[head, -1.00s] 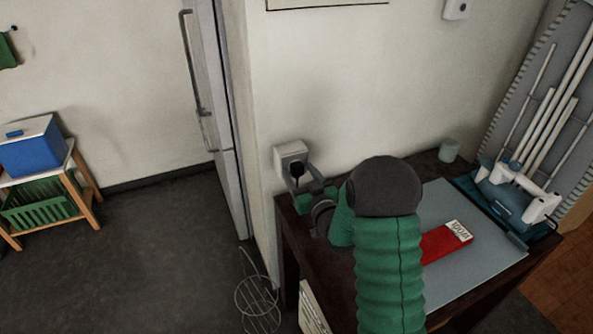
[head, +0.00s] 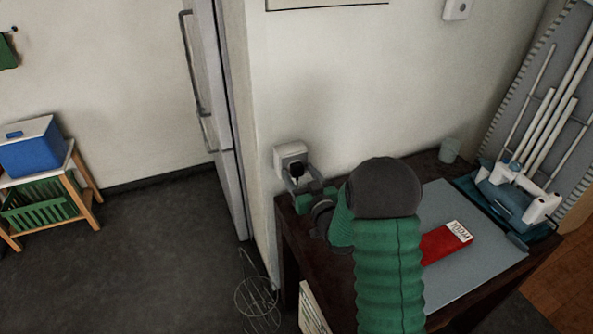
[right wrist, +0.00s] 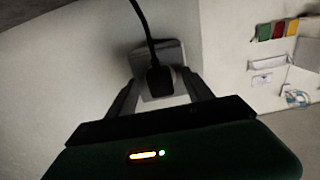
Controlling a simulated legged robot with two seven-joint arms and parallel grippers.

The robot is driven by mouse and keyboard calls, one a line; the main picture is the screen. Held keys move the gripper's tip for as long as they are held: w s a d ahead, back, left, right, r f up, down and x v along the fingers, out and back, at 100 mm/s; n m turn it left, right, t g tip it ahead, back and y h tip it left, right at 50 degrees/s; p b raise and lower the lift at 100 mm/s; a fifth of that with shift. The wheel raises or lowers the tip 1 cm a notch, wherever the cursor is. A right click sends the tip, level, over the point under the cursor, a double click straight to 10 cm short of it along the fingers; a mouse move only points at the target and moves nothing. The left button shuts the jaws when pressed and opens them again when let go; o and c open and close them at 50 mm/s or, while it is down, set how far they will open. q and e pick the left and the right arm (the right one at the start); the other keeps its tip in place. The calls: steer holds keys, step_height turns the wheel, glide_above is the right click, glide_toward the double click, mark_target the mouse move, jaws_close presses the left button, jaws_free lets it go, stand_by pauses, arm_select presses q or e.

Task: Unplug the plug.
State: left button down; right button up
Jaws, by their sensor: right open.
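A black plug (head: 296,169) sits in a pale wall socket (head: 291,150) on the wall above the left end of the dark table. In the right wrist view the plug (right wrist: 160,80) has its black cord running upward from it, with the grey socket box (right wrist: 155,55) behind. My right gripper (head: 303,186) is at the socket. In the wrist view its two fingers (right wrist: 160,84) stand apart, one on each side of the plug, with gaps showing, so it is open. My left gripper is not in view.
A dark table (head: 300,240) stands below the socket, with a grey mat (head: 480,265), a red box (head: 440,245) and a small cup (head: 449,150). A wire rack (head: 257,302) is on the floor at the table's left.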

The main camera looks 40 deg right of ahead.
stand_by(0.4)
jaws_close()
stand_by(0.4)
steer(key=v, duration=0.6)
steer(key=shift+b, duration=0.35)
stand_by(0.7)
